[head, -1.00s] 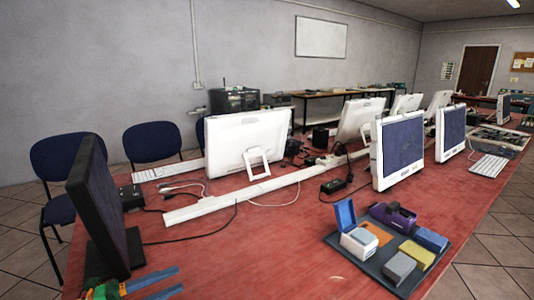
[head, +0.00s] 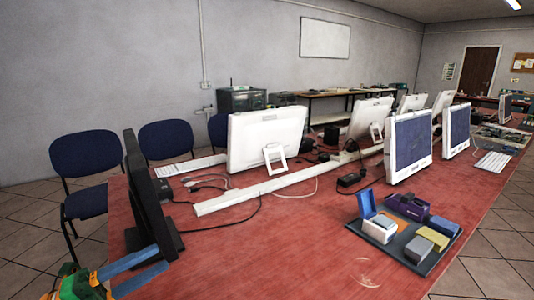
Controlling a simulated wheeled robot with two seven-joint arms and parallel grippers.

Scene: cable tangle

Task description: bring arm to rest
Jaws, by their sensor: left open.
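My left gripper (head: 140,272) shows at the lower left of the head view, with two blue fingers spread apart and a green and yellow body. It is open, with nothing between its fingers. It is close to the base of the black monitor at the left end of the red table (head: 300,240); I cannot tell whether they touch. My right gripper is not in view. Black and white cables (head: 225,225) lie loosely on the table around a long white cable duct (head: 270,188).
A black monitor (head: 148,195) stands beside my left gripper. White monitors (head: 265,138) stand further back. A dark tray (head: 440,258) with an open blue box, a purple tape dispenser and several blocks lies at the right. The front middle of the table is clear. Blue chairs (head: 86,155) stand behind.

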